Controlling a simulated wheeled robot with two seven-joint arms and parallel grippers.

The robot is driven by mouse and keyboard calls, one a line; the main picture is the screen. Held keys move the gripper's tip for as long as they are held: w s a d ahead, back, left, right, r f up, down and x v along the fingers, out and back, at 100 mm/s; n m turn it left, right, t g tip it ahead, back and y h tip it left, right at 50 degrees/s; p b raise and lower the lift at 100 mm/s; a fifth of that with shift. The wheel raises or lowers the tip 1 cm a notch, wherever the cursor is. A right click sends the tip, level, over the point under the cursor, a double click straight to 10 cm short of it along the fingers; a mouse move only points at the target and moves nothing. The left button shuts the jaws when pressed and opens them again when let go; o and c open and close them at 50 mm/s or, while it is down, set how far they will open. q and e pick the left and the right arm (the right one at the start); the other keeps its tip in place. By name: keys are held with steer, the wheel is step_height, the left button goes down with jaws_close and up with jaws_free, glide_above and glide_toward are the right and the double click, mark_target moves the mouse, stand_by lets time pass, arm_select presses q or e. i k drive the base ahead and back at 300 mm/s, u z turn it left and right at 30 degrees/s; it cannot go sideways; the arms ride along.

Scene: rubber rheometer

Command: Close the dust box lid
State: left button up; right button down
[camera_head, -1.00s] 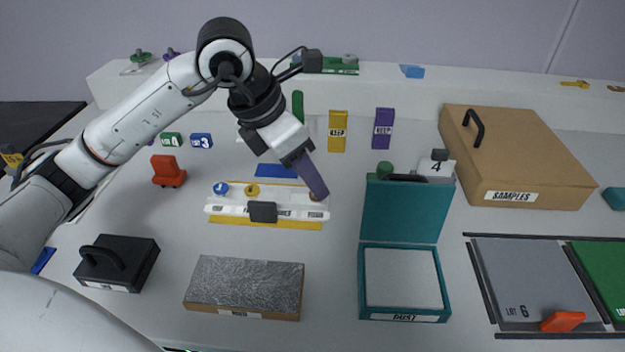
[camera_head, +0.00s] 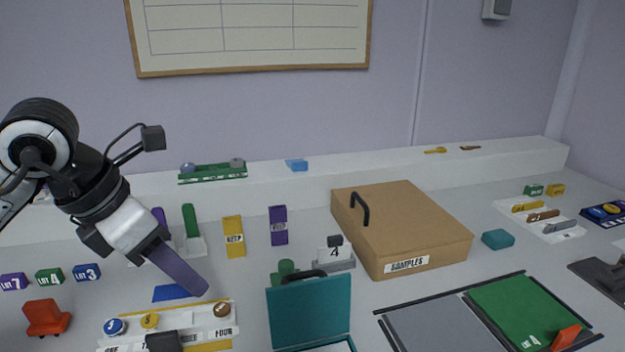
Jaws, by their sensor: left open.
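The teal dust box (camera_head: 345,346) is at the bottom of the head view, mostly cut off by the frame edge. Its teal lid (camera_head: 311,312) stands upright, open, at the back of the box, with a dark handle (camera_head: 304,278) showing behind its top edge. My left gripper (camera_head: 190,278) is to the left of the lid, above the white numbered tray, pointing down and right. It is open and apart from the lid. Its fingers overlap in this view. My right gripper is not in view.
A brown samples box (camera_head: 420,225) stands behind and right of the lid. A number 4 stand (camera_head: 335,255) and a green knob (camera_head: 286,268) are just behind the lid. The white numbered tray (camera_head: 190,330) lies left. Grey and green mats (camera_head: 520,310) lie right.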

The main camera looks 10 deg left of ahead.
mark_target(306, 311)
steer(key=u, duration=0.1)
steer(key=k, duration=1)
steer(key=z, duration=0.1)
